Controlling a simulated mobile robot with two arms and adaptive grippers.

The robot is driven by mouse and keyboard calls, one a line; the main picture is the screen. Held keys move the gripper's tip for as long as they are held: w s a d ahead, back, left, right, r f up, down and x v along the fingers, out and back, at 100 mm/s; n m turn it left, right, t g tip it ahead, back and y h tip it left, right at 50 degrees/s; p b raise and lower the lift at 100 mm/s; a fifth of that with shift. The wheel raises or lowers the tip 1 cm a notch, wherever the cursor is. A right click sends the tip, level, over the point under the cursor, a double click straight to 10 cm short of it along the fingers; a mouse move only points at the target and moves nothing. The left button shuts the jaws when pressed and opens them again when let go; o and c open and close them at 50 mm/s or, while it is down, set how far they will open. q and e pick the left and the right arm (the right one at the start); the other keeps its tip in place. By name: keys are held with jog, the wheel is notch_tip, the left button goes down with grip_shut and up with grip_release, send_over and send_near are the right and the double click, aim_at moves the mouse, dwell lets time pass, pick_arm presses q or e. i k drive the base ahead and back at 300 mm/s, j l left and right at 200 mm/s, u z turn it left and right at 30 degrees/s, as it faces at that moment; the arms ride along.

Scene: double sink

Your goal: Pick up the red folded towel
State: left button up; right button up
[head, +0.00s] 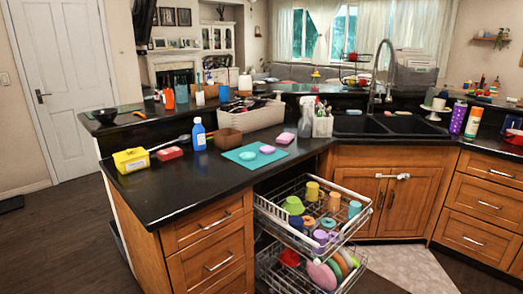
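A small flat red item (170,153), which looks like the red folded towel, lies on the black counter (165,192) at the left. It sits just right of a yellow box (131,161) and left of a blue bottle (199,134). It is too small to make out its folds clearly. Neither of my grippers shows in the head view.
A dish rack drawer (300,236) with cups and plates is pulled out below the counter. A teal mat (240,158), a beige bin (246,117) and a pink block (285,138) are farther right. The counter in front of the red item is clear.

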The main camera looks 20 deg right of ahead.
aim_at(172, 152)
jog(key=i+j+u, duration=0.85)
jog(key=i+u, duration=0.55)
jog(key=i, duration=0.15)
jog(key=i+z, duration=0.15)
jog(key=i, duration=0.35)
jog(key=i+j+z, duration=0.15)
jog(key=i, duration=0.35)
jog(key=i+j+z, duration=0.1)
jog(key=z, duration=0.3)
jog(key=i+j+z, duration=0.2)
jog(key=z, duration=0.2)
jog(key=i+j+z, duration=0.45)
jog(key=z, duration=0.3)
